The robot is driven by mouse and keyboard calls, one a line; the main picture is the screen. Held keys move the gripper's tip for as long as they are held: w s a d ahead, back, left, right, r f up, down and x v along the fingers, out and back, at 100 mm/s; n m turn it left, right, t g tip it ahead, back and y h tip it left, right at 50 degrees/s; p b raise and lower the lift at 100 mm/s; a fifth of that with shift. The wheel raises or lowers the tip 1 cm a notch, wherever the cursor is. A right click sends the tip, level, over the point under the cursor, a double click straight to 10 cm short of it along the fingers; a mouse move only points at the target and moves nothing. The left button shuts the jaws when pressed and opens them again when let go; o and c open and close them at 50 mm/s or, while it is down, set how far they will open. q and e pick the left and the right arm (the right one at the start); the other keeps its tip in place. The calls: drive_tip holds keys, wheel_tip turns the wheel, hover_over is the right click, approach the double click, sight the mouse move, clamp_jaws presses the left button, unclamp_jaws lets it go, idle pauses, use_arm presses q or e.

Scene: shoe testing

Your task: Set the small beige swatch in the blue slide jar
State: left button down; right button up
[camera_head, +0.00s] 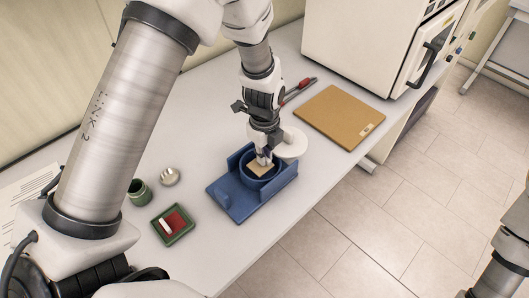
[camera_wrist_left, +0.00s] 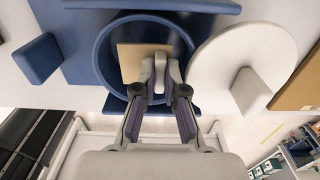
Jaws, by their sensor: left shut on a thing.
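The small beige swatch (camera_head: 259,170) is a thin square held in the fingertips of my left gripper (camera_head: 265,158). It appears within the round opening of the blue slide jar (camera_head: 281,181), which sits in a blue holder (camera_head: 232,205) on the bench. In the left wrist view, the swatch (camera_wrist_left: 129,62) lies inside the ring of the jar's rim (camera_wrist_left: 101,62), and my left gripper (camera_wrist_left: 160,75) is shut on its right side. I cannot tell how deep the swatch is or whether it touches the jar's floor. My right gripper is out of view.
A white round lid (camera_head: 297,144) with a block handle (camera_wrist_left: 250,91) lies right beside the jar. A brown board (camera_head: 340,115), a red-handled tool (camera_head: 304,84), a green tray (camera_head: 173,224), a green jar (camera_head: 139,193) and a silver knob-like piece (camera_head: 170,176) lie on the bench.

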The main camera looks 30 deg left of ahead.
use_arm(q)
drive_tip(key=shift+f+b, duration=1)
drive_tip(key=shift+f, duration=0.85)
drive_tip(key=c, duration=1.2)
unclamp_jaws()
drive_tip(key=shift+o, duration=0.2)
drive_tip(key=shift+r, duration=0.1)
wheel_tip(320, 180, up, 12)
drive_tip(key=shift+f, duration=0.1)
